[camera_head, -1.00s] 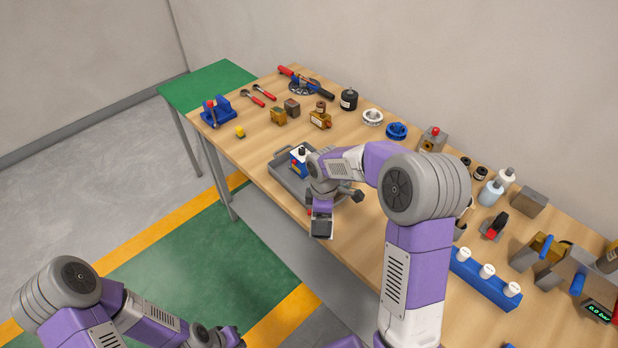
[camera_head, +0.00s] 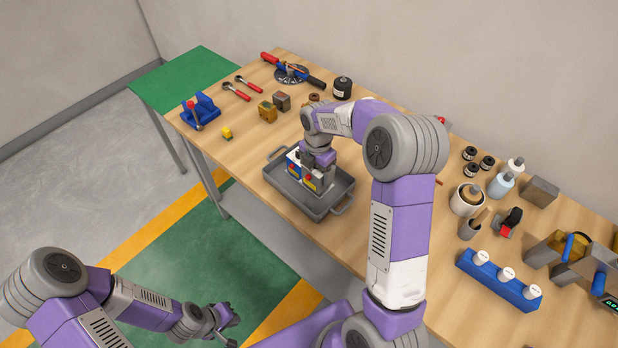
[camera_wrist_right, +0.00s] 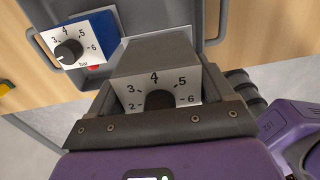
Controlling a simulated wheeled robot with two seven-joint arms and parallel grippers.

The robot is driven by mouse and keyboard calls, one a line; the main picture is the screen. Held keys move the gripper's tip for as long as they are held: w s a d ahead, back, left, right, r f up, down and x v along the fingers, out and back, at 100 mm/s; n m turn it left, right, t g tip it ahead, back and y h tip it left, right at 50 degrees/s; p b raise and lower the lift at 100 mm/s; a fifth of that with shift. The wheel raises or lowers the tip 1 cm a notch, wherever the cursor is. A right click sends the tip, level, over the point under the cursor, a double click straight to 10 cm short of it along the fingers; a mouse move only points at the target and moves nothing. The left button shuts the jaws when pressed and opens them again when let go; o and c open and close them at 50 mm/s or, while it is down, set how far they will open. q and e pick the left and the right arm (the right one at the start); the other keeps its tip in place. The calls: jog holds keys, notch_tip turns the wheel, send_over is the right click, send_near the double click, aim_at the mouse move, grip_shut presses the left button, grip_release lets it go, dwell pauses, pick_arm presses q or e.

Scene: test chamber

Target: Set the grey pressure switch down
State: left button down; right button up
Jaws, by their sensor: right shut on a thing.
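The grey pressure switch (camera_wrist_right: 158,62), a grey block with a white dial face and dark knob, is between the jaws of my right gripper (camera_wrist_right: 158,122). In the head view my right gripper (camera_head: 318,172) points down over the grey tray (camera_head: 327,208), beside a blue pressure switch (camera_head: 292,160). The blue switch also shows in the right wrist view (camera_wrist_right: 92,32), standing in the tray left of the grey one. The grey switch's underside is hidden, so I cannot tell whether it touches the tray floor. My left gripper (camera_head: 226,322) is away from the table; its jaws are too small to read.
A blue rack (camera_head: 498,280) with white-topped pieces, bottles (camera_head: 503,182) and brown fittings (camera_head: 560,250) stand to the right. Bare wood surrounds the tray.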

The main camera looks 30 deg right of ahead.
aim_at(316, 185)
notch_tip(316, 185, down, 8)
jog(key=shift+s+r, duration=0.1)
jog(key=shift+r, duration=0.05)
dwell(0.4)
jog(key=o, duration=0.9)
jog(key=shift+f, duration=0.2)
jog(key=shift+o, duration=0.2)
jog(key=shift+r, duration=0.1)
jog(key=shift+r, duration=0.2)
notch_tip(316, 185, up, 12)
jog(key=shift+f, duration=0.1)
